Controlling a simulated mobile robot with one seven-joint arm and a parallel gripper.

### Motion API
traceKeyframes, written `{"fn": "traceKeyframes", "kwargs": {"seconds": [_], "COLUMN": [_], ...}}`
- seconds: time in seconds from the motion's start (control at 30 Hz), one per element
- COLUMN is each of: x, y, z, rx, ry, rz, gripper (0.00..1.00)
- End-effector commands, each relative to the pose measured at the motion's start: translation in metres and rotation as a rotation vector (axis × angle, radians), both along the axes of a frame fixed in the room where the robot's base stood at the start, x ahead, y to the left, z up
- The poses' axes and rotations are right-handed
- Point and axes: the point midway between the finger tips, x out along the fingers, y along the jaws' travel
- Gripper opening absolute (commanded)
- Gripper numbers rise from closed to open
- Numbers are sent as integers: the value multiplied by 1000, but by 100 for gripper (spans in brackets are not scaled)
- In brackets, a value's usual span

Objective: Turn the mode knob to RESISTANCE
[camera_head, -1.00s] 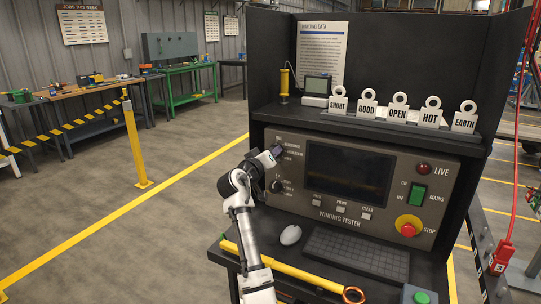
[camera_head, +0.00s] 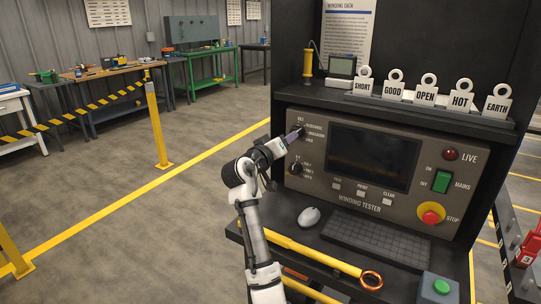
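The winding tester (camera_head: 375,205) is a grey-brown panel with a dark screen. The mode knob (camera_head: 298,130) is at its upper left, small and dark, with a column of labels to its right; the top ones seem to read RESISTANCE and INSULATION. My gripper (camera_head: 293,136) is at the mode knob, reaching in from the lower left, and partly covers it. I cannot tell whether the fingers touch or grip the knob, or which label it points to. A second dark knob (camera_head: 296,169) with its own labels sits below, clear of the gripper.
A shelf above the panel holds label tags (camera_head: 428,90) and a small meter (camera_head: 341,68). On the ledge below are a mouse (camera_head: 309,217), a keyboard (camera_head: 375,245), a yellow bar (camera_head: 310,253) and a green button box (camera_head: 438,288). The floor at left is open.

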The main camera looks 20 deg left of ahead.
Motion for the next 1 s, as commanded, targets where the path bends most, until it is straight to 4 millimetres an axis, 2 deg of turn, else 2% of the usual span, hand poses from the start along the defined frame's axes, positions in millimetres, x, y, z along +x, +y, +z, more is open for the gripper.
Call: {"fn": "traceKeyframes", "kwargs": {"seconds": [0.03, 0.2, 0.4, 1.0], "x": [-14, -49, -72, -78], "y": [3, 9, 12, 14], "z": [-4, -2, 0, 2], "rx": [1, 0, -1, 0], "ry": [-1, -2, 0, -5], "rz": [3, 3, 1, 9], "gripper": [55, 55, 55, 55]}}
